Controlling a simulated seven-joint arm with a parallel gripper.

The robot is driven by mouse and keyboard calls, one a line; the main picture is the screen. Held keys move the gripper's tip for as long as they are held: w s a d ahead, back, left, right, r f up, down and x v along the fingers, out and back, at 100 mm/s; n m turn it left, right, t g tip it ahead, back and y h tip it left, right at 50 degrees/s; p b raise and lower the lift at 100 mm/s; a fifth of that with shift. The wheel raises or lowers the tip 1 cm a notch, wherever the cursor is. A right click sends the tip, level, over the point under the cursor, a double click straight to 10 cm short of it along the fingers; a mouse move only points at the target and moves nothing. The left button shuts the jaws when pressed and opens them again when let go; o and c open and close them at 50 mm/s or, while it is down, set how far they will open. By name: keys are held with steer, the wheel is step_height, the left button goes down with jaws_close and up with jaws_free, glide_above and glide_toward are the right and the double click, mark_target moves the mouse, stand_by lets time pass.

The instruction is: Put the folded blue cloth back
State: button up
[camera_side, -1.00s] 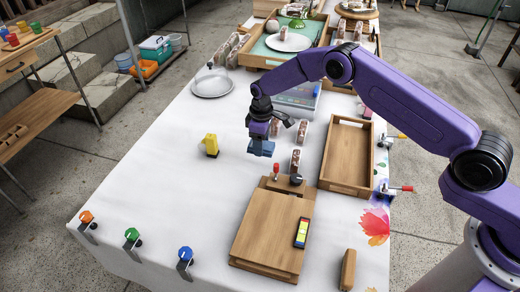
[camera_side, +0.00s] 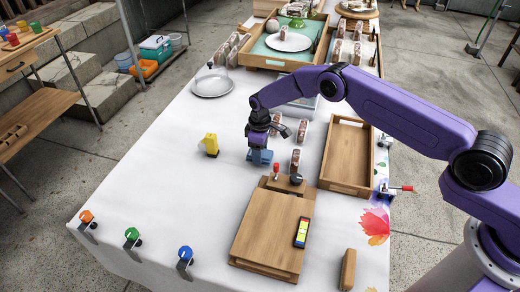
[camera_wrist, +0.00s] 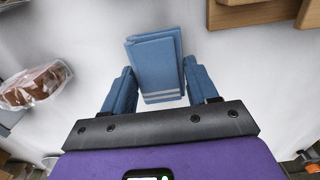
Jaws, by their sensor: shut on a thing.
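The folded blue cloth (camera_wrist: 155,62), with two pale stripes near one edge, is between the two blue fingers of my gripper (camera_wrist: 160,88) in the wrist view. My gripper is shut on it, and the cloth extends past the fingertips. In the side view my gripper (camera_side: 260,158) points down over the white tablecloth, left of the wrapped loaves. It is low, near the table; I cannot tell whether the cloth touches the surface. There, fingers and cloth blend into one blue shape.
A wrapped loaf (camera_side: 295,160) stands close on the right, and an empty wooden tray (camera_side: 328,150) lies beyond it. A wooden board (camera_side: 268,228) with red and black knobs is in front. A small yellow object (camera_side: 210,145) stands left. The left tabletop is mostly clear.

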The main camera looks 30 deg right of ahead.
steer(key=shift+f, duration=0.25)
steer(key=o, duration=1)
step_height(320, 180, up, 13)
steer(key=shift+r, duration=0.1)
